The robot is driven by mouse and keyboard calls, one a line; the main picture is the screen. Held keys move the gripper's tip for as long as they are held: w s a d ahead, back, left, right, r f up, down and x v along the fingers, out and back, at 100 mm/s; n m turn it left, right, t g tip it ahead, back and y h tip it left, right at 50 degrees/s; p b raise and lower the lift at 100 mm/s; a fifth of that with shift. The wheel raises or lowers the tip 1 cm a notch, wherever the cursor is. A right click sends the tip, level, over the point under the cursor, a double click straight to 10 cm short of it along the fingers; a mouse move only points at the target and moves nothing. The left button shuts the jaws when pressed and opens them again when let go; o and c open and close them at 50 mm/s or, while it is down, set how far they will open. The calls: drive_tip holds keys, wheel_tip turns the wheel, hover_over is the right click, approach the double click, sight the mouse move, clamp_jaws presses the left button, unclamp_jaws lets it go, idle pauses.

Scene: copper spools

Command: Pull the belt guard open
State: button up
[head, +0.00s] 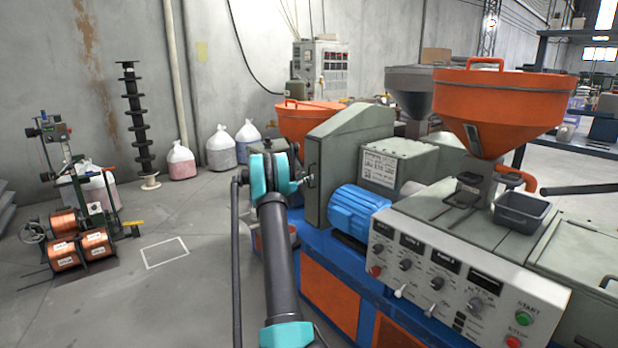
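The belt guard (345,150) appears to be the tall grey-green sloped housing at the left end of the machine, beside the blue motor (357,212). Its left edge is close to my arm's teal wrist joint in the picture. My arm rises from the bottom centre towards that side. The end of my arm is mostly hidden behind the joint. A small dark metal part (308,181) shows between the joint and the guard; I cannot tell whether it is my gripper or a handle, or whether they touch.
An orange hopper (500,100), a dark tray (521,211) and a control panel (452,285) are on the machine at right. Copper spools (80,250) stand on the floor at left. Bags (220,148) line the back wall. The floor left of my arm is mostly clear.

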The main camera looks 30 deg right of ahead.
sight(309, 185)
drive_tip(key=shift+x, duration=1.5)
clamp_jaws()
